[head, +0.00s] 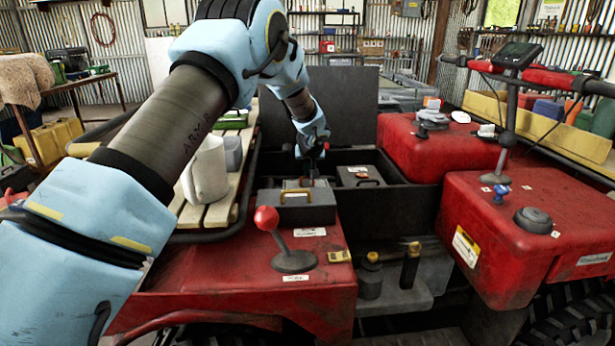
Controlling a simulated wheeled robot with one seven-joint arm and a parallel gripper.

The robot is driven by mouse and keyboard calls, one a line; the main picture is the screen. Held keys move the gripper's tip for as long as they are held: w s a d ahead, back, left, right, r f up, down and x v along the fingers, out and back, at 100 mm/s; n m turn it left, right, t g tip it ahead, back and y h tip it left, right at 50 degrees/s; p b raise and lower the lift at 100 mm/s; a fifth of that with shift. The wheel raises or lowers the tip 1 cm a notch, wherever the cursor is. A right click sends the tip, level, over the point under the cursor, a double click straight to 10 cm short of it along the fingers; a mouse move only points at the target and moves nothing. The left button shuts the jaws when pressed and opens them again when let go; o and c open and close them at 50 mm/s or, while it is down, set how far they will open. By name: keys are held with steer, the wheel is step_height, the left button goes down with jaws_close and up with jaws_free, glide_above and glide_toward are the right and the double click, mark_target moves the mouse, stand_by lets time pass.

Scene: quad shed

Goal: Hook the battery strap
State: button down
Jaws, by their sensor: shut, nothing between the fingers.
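My arm reaches from the lower left to the middle of the head view. My gripper (311,180) points down over the open dark compartment (385,190) of the red quad, close above the grey battery-like box. It is shut and empty. The grey box (303,207) stands at the compartment's front left, with a yellowish handle or strap (297,192) on its top. A second grey box (358,176) with an orange-brown strap sits behind it to the right. The fingertips partly cover the first box's top. I cannot tell whether any strap is hooked.
A red-knobbed lever (267,218) rises from the front red panel (240,280). The raised dark lid (343,105) stands behind the compartment. A white jug (206,170) stands on the slatted rack at left. Red bodywork (520,225) and handlebars (540,77) bound the right side.

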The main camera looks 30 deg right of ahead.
steer(key=shift+s+a+f+b, duration=0.15)
steer(key=shift+s+f+b, duration=0.2)
steer(key=shift+f+b, duration=0.35)
steer(key=shift+r, duration=0.15)
